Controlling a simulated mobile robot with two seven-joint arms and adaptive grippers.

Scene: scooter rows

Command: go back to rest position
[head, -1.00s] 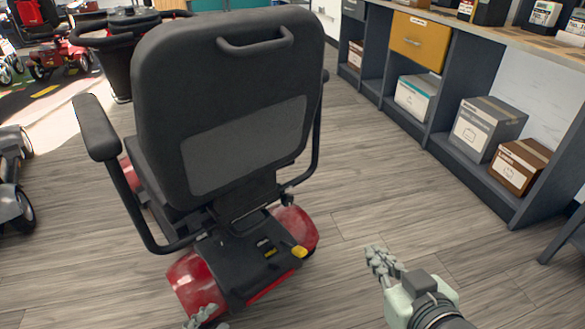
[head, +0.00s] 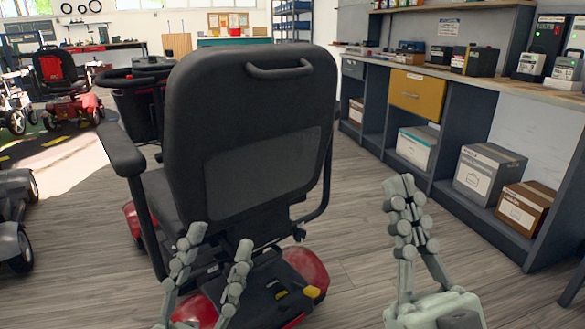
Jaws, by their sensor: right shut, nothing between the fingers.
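My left gripper (head: 221,238) is at the bottom of the head view, in front of the scooter's rear. Its two grey fingers point up and stand apart, with nothing between them. My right gripper (head: 401,187) is to the right of the scooter, fingers pointing up and closed together at the tips, holding nothing. A red scooter with a black seat (head: 245,130) stands just ahead with its back to me. My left gripper hides part of its lower rear.
A grey shelf unit with a worktop (head: 455,90) runs along the right, holding boxes (head: 490,172) and battery-like devices. Another scooter (head: 15,215) is partly visible at left. A red scooter (head: 68,90) stands farther back. Wooden floor (head: 355,235) is clear between the near scooter and shelves.

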